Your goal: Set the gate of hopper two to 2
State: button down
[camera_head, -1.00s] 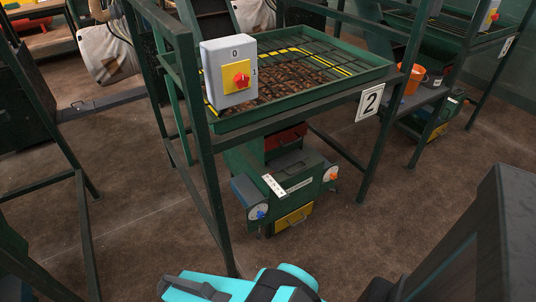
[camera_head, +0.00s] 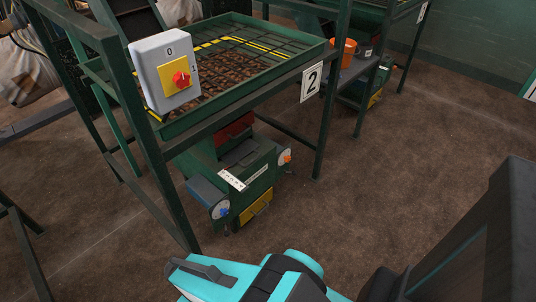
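Hopper two is a green frame with a wide green tray (camera_head: 225,100) under a dark grid, with brown lumps inside. A white plate with a black "2" (camera_head: 311,82) hangs on its front right. Beneath the tray sits a green machine body (camera_head: 245,165) with a white scale strip (camera_head: 232,180), a round dial with a blue knob (camera_head: 222,211) on the left and one with an orange knob (camera_head: 286,157) on the right. The gate's setting is too small to read. My turquoise arm shows at the bottom; my gripper's fingers are not visible.
A grey switch box (camera_head: 166,70) with a red knob on yellow is fixed to the frame's left post. An orange bucket (camera_head: 343,50) stands on a shelf behind. Green legs stand around the machine. The brown floor (camera_head: 400,150) to the right is clear.

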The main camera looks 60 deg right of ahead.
aim_at(233, 156)
jog(key=u, duration=0.35)
jog(key=k, duration=0.15)
jog(key=z, duration=2.1)
jog(key=k, duration=0.85)
jog(key=u, duration=0.2)
jog(key=i, duration=0.85)
